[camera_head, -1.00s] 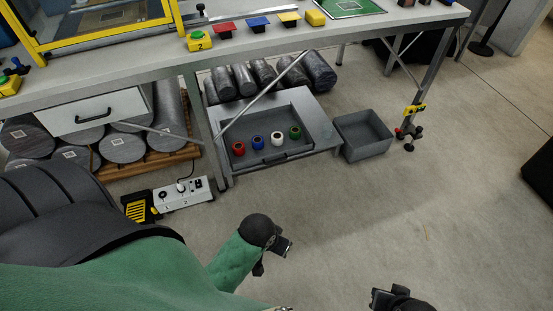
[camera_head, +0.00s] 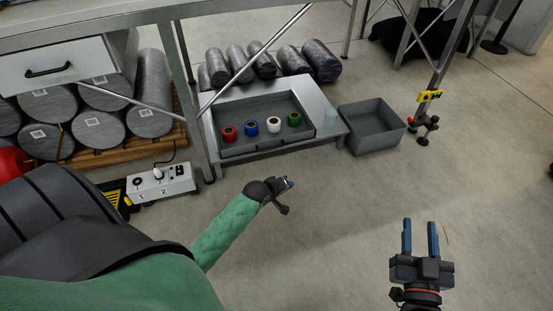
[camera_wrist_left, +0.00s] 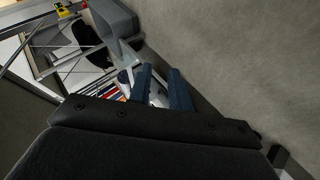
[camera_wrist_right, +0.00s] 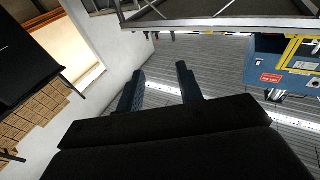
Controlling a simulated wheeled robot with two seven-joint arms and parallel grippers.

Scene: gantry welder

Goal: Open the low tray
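The low tray (camera_head: 240,148) is a dark grey drawer in a low grey metal unit (camera_head: 330,121) under the workbench. A dark handle (camera_head: 275,145) is on its front edge. Red (camera_head: 229,134), blue (camera_head: 251,128), white (camera_head: 273,125) and green (camera_head: 294,119) rolls sit in a row in it. My left gripper (camera_head: 287,183) is in front of and below the tray, apart from it. Its blue fingers stand apart in the left wrist view (camera_wrist_left: 160,72), with nothing held. My right gripper (camera_head: 421,222) is open and empty over the floor at lower right; its fingers also show in the right wrist view (camera_wrist_right: 160,70).
A grey open bin (camera_head: 372,128) stands right of the unit. A white power box (camera_head: 162,183) lies left on the floor. Dark cylinders (camera_head: 264,66) lie behind. The floor in front is clear.

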